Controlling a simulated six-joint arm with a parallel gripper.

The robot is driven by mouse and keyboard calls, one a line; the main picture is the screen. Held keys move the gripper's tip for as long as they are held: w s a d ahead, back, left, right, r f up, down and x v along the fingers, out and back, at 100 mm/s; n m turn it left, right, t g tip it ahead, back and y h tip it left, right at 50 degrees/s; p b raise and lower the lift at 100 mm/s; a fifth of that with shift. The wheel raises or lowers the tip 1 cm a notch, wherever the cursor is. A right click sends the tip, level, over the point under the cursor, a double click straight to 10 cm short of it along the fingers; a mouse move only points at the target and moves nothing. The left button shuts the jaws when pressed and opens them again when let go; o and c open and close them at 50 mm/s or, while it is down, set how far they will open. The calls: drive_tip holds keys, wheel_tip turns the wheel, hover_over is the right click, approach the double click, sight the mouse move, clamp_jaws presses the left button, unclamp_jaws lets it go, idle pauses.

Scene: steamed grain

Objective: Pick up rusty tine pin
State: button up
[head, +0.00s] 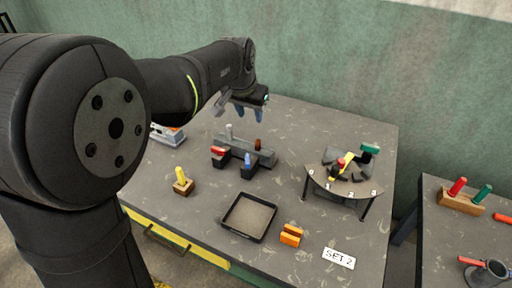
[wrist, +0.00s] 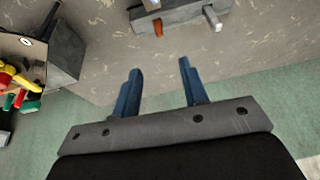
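The rusty tine pin (head: 257,144) is a short brown-orange peg standing at the back of a grey block rack (head: 266,157). In the wrist view the rusty pin (wrist: 158,27) shows at the top, on the edge of the rack (wrist: 185,13), beyond my fingertips. A grey pin (head: 229,131) stands on the same rack, to the left in the head view. My gripper (head: 250,113) is above and behind the rack, with its blue fingers pointing down. In the wrist view my gripper (wrist: 160,68) is open, with nothing between the fingers.
A red pin (head: 218,150) and a blue pin (head: 247,159) stand at the rack's front. A yellow pin (head: 181,174) is in a wooden block. A black tray (head: 236,233), orange block (head: 291,235), SET 2 card (head: 339,258) and half-round stand (head: 318,184) with tools share the table.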

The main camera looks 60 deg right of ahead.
hover_over(257, 142)
drive_tip(key=a, duration=0.1)
drive_tip(key=shift+g, duration=0.3)
drive_tip(key=f, duration=1)
drive_tip(key=shift+w+a+f, duration=0.15)
drive_tip(key=shift+w+f, duration=0.05)
drive_tip(key=shift+f, duration=0.2)
drive_tip(key=x, duration=0.4)
drive_tip(key=shift+s+a+f, duration=0.2)
drive_tip(key=shift+a+f, duration=0.05)
drive_tip(key=shift+f, duration=0.15)
drive_tip(key=shift+d+f, duration=0.15)
drive_tip(key=shift+f, duration=0.2)
clamp_jaws()
